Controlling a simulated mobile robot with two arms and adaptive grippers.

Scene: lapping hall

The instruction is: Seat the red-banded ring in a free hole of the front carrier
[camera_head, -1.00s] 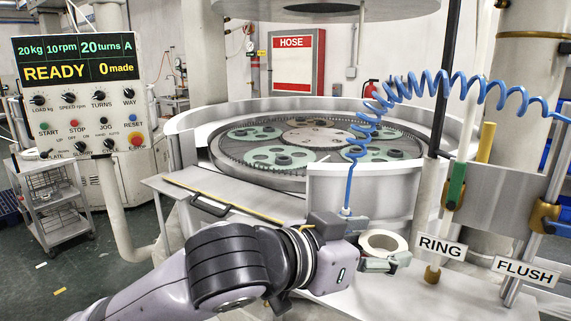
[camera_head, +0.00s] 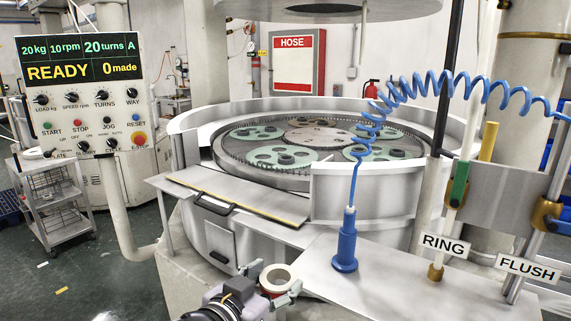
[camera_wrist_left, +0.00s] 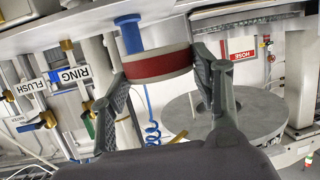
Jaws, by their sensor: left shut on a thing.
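The red-banded ring (camera_head: 277,278) is pale with a red band round its outside. My left gripper (camera_head: 279,284) is shut on it, one finger on each side, and holds it low in the head view, in front of the machine. The left wrist view shows the ring's red band (camera_wrist_left: 158,65) between the two fingers. The front carrier (camera_head: 262,154) is a green disc with dark-looking round spots, lying in the round machine bed well beyond the gripper. At this distance I cannot tell which holes are free. My right gripper is not in view.
A blue hose handpiece (camera_head: 345,250) stands upright on the metal shelf (camera_head: 385,285), its coiled hose rising above. A flat ledge (camera_head: 240,192) and the bed's raised wall (camera_head: 365,195) lie before the carriers. RING and FLUSH valves (camera_head: 445,243) stand at right.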

